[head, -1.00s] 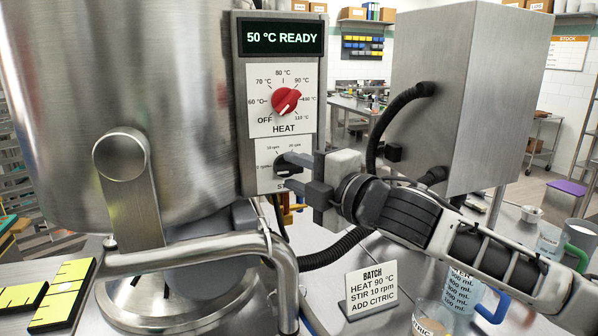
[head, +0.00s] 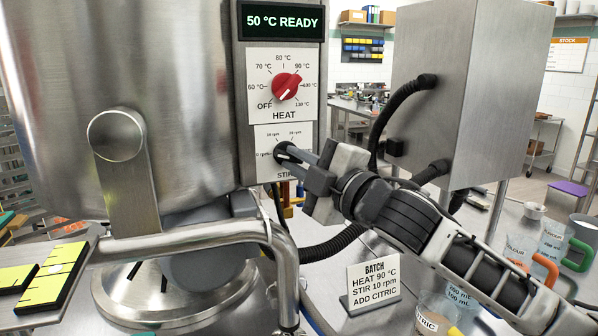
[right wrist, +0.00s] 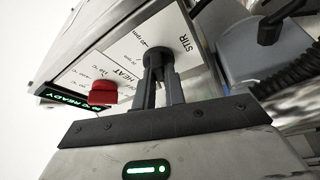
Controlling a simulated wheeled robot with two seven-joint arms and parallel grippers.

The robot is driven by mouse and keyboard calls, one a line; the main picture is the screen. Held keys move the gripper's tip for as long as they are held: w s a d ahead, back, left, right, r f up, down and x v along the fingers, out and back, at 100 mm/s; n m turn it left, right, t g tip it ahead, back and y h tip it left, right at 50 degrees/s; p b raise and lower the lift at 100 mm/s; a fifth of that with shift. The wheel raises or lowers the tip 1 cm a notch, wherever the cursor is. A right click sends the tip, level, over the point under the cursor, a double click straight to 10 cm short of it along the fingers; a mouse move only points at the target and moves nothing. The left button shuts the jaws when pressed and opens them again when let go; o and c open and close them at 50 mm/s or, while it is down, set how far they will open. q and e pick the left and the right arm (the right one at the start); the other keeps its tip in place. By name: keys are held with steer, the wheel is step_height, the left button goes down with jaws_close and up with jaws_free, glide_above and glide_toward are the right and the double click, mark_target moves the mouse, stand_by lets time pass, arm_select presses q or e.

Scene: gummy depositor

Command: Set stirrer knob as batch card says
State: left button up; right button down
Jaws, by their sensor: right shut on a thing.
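The stirrer knob (head: 281,149) is a small dark knob on the white STIR plate (head: 263,142), below the HEAT dial. My right gripper (head: 293,157) is shut on it, coming in from the right. In the right wrist view the dark round stirrer knob (right wrist: 158,52) sits between the fingertips of my right gripper (right wrist: 161,78). The fingers hide much of the plate, and I cannot read where the knob points. The batch card (head: 374,284) reads HEAT 90 °C, STIR 10 rpm, ADD CITRIC. My left gripper is out of view.
The red HEAT knob (head: 287,86) points toward OFF, and the display (head: 282,21) reads 50 °C READY. A steel kettle (head: 60,130) with a bent pipe (head: 190,241) fills the left. A steel box (head: 455,90) with black hoses and several beakers stand at the right.

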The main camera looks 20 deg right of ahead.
arm_select(q)
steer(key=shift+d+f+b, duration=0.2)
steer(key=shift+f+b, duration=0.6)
steer(key=shift+b, duration=0.8)
arm_select(e)
steer(key=shift+a+f+m+t+h, duration=0.1)
steer(key=shift+m+t+h, duration=0.4)
steer(key=shift+m, duration=1.05)
steer(key=shift+a+f+m+t+h, duration=0.25)
steer(key=shift+m+t, duration=0.4)
steer(key=shift+m, duration=0.95)
steer(key=shift+d+m+t+h, duration=0.15)
steer(key=shift+m+t+h, duration=0.35)
steer(key=shift+m, duration=1.35)
steer(key=c, duration=1.5)
jaws_free()
steer(key=shift+r, duration=0.1)
steer(key=shift+o, duration=0.2)
steer(key=shift+s, duration=0.1)
